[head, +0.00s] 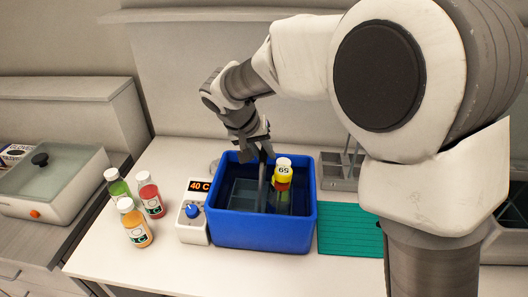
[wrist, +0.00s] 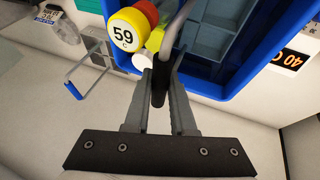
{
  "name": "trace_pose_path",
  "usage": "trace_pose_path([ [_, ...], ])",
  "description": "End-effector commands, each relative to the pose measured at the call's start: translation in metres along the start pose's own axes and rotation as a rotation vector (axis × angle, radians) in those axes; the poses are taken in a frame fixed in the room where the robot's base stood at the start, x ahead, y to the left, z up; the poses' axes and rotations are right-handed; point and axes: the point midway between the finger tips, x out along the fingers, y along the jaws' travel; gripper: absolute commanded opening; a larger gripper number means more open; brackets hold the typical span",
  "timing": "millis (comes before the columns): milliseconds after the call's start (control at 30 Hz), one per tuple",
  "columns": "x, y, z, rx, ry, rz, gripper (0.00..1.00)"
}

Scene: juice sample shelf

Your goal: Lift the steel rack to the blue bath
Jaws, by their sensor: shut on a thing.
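The blue bath (head: 262,232) stands on the white bench below my gripper (head: 263,152). The steel rack (head: 243,194), with grey compartments, is inside the bath walls. Whether it touches the bath floor I cannot tell. Its upright handle (head: 262,178) rises to my gripper. In the wrist view my gripper (wrist: 161,82) is shut on the handle (wrist: 176,35). A bottle with a white "59" cap (head: 283,164) and yellow and red below it stands at the rack's right side. The cap also shows in the wrist view (wrist: 126,30). The rack's lower part is hidden.
A control box (head: 194,213) reading 40 C adjoins the bath's left side. Green, red and orange juice bottles (head: 136,224) stand farther left. A green ribbed mat (head: 348,236) lies right of the bath. Another grey rack (head: 340,170) stands behind the mat. A lidded unit (head: 50,180) is far left.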

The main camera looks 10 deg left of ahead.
Motion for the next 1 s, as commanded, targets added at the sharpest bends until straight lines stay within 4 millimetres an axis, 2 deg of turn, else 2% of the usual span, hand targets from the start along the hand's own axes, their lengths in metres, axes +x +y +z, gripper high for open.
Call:
trace_pose_path([
  [733,-0.0002,-0.0001,-0.0008,0.0,0.003,-0.001,0.0],
  [767,-0.0001,-0.0001,-0.0008,0.001,0.003,-0.001,0.27],
  [933,0.0002,-0.0001,-0.0004,0.001,0.002,0.0,0.57],
  [1000,0.0003,-0.0001,-0.0003,0.0,0.002,0.0,0.58],
])
